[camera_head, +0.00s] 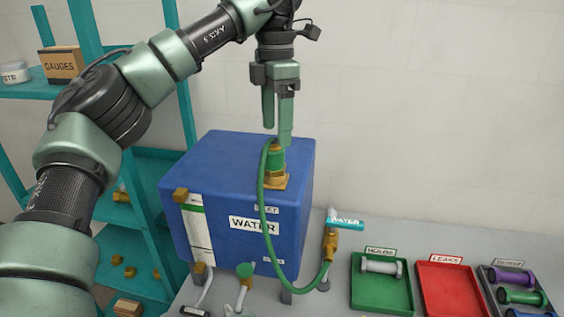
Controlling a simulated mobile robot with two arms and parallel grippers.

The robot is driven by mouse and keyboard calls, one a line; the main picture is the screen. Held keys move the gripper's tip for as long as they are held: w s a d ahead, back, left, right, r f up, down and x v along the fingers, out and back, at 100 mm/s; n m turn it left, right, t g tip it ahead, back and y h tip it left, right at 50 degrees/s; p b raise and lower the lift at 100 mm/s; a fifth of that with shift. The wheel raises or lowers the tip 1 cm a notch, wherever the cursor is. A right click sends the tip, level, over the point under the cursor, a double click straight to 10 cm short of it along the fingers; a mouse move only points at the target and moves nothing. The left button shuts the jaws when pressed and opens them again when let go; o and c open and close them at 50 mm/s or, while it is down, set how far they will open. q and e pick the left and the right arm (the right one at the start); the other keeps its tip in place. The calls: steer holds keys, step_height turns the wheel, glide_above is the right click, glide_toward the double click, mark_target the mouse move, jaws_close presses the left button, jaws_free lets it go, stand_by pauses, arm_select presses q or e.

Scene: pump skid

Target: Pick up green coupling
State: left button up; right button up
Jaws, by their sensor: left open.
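The green coupling (277,157) stands upright on a brass fitting (275,182) on top of the blue water tank (285,225), near its front right edge. A green hose (263,205) loops from the coupling's top down the tank's front to a brass valve (330,243). My right gripper is not in view.
A green tray (380,298) holding a grey spool-shaped part (381,267), a red tray (448,290), and a dark tray (543,276) with purple, green and blue parts lie at right. A teal shelf (150,225) stands behind my left arm. The wall area right of the gripper is clear.

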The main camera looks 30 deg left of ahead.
mark_target(272, 147)
arm_select(q)
steer(key=shift+s+a+f, duration=0.1)
steer(key=shift+s+f, duration=0.25)
steer(key=shift+f, duration=0.25)
steer(key=shift+s+f, duration=0.3)
steer(key=shift+f, duration=0.3)
steer(key=shift+w+a+f+p, duration=0.1)
steer(key=shift+a+f+p, duration=0.1)
steer(key=shift+f+p, duration=0.85)
steer(key=shift+w+f, duration=0.2)
steer(key=shift+f, duration=1.15)
steer(key=c, duration=1.5)
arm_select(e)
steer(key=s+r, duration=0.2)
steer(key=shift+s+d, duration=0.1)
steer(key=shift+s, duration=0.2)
